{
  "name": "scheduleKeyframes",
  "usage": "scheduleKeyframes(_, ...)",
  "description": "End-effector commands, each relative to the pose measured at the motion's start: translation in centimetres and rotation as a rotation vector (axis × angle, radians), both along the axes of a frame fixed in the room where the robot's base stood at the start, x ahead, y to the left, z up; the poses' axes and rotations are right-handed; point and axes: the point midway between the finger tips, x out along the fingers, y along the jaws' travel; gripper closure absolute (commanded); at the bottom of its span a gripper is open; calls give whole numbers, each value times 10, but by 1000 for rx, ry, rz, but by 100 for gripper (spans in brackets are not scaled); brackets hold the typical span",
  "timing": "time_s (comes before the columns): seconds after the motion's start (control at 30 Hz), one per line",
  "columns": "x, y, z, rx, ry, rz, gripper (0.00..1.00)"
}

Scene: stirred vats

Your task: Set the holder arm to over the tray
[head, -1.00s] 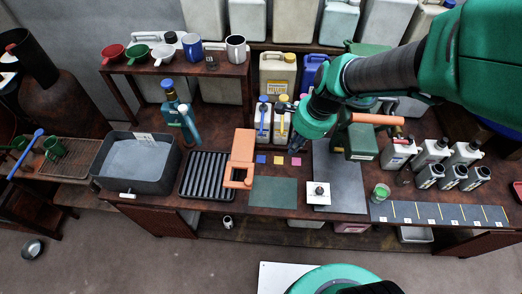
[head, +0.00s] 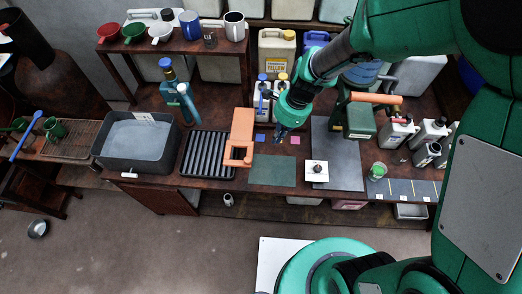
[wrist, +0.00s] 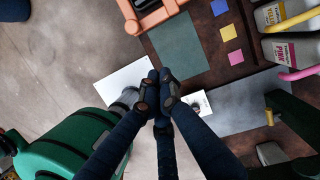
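The orange holder arm (head: 240,128) is a flat bar with a square open frame at its near end. It lies beside the right edge of the black ribbed tray (head: 184,172), its near end by the tray's front right corner. In the wrist view, part of the holder arm (wrist: 157,18) shows at the top. My gripper (head: 280,138) is right of the holder arm, above the bench near the coloured squares. In the wrist view, my gripper (wrist: 160,90) has its fingertips together with nothing seen between them. It is apart from the holder arm.
A grey tub (head: 106,158) stands left of the ribbed tray. A blue-capped teal bottle (head: 168,76) is behind it. White bottles (head: 262,88) stand behind my gripper. A green mat (head: 272,171) lies in front; a green box with an orange handle (head: 376,98) is right.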

Motion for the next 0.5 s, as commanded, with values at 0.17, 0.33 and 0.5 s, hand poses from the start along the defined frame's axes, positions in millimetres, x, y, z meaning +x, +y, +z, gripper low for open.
scheduleKeyframes(0.17,-1,1,-6,0,1,0,100)
scheduleKeyframes(0.33,-2,4,-20,-1,2,0,100)
scheduleKeyframes(0.5,-3,10,-41,0,2,1,100)
